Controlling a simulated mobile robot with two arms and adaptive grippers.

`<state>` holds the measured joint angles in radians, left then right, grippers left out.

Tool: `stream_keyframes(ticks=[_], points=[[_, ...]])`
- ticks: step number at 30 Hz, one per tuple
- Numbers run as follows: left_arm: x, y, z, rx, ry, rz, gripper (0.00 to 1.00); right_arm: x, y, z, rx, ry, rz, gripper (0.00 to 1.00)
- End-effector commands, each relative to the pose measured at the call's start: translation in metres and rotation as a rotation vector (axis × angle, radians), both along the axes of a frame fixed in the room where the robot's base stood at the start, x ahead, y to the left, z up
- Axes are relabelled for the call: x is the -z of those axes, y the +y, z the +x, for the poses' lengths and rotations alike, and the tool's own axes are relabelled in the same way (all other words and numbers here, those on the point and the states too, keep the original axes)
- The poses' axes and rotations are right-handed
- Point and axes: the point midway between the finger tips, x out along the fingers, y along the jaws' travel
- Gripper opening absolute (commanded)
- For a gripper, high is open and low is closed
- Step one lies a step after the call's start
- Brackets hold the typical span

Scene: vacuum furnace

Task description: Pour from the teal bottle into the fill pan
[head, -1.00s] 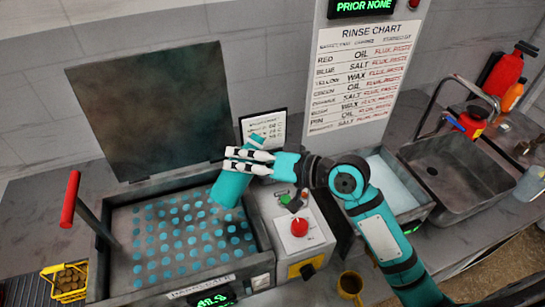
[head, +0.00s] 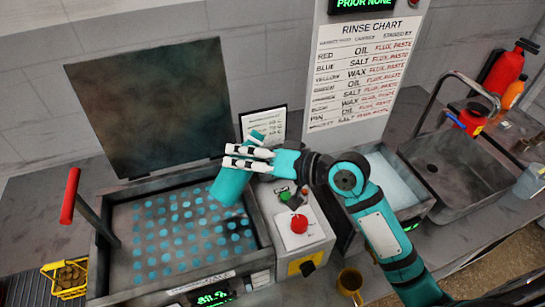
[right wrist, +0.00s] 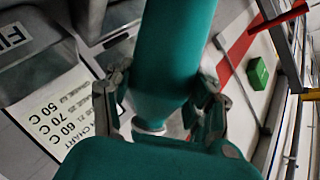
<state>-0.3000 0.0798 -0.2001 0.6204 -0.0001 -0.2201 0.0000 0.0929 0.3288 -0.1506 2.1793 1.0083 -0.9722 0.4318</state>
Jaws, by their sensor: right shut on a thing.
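The teal bottle (head: 231,184) is tilted, its lower part hanging over the right side of the open-lidded basin (head: 263,245). My right gripper (head: 247,158) is shut on the bottle. In the right wrist view the bottle (right wrist: 172,60) lies between the two fingers of my right gripper (right wrist: 160,110). No liquid is seen leaving it. A sign starting with "FIL" (right wrist: 14,38) shows at the left of the right wrist view; I cannot tell for certain which vessel is the fill pan. The basin floor is covered in blue dots. My left gripper is not in view.
A raised dark lid (head: 150,105) stands behind the basin, with a red-handled lever (head: 70,195) at its left. A control box (head: 300,240) with a red button sits at its right. A pale-filled tank (head: 385,180), a sink (head: 455,175) and a yellow mug (head: 350,283) are further right.

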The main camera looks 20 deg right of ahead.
Motion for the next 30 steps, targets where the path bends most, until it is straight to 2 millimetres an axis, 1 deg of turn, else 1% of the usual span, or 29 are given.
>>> stream_keyframes(ticks=[22, 26, 29, 30], points=[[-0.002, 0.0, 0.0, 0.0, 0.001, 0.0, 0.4, -0.003, 0.0, 0.0, 0.0, -0.005, -0.002, 0.16], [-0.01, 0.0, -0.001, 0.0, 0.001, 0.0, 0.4, -0.01, -0.001, 0.001, 0.001, -0.021, -0.029, 0.16], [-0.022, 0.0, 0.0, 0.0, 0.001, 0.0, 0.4, -0.02, -0.002, 0.002, -0.001, -0.048, -0.069, 0.16], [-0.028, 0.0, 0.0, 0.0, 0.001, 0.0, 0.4, -0.021, -0.002, 0.001, -0.002, -0.071, -0.11, 0.16]])
